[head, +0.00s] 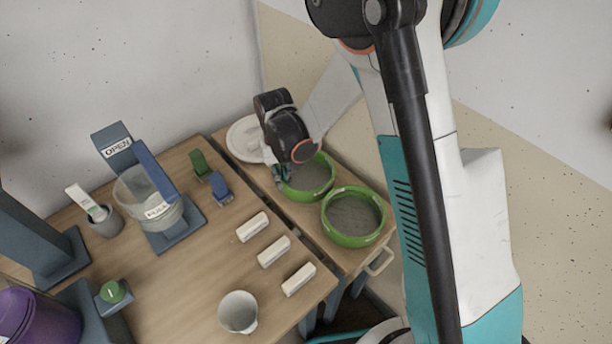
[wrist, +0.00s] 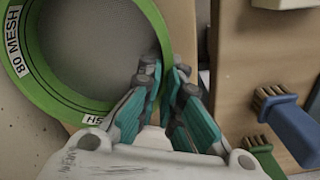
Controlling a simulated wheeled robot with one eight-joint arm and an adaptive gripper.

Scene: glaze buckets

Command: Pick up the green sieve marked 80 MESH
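The green sieve marked 80 MESH (wrist: 92,50) fills the upper left of the wrist view, its label on the rim. It seems to be the farther of two green sieves, and in the head view it (head: 309,180) rests on the narrow side bench. My gripper (wrist: 165,72) is at its rim, one finger inside the ring and one outside, both tips drawn in close against the rim. In the head view my gripper (head: 281,172) is at the sieve's left edge, partly hidden by my wrist.
A second green sieve (head: 353,217) sits close by, nearer the front. A white round lid or plate (head: 245,138) lies behind. Green (head: 200,164) and blue (head: 221,188) brushes, white blocks (head: 252,227), a clear bucket on a stand (head: 150,200) and a white cup (head: 238,312) stand on the table.

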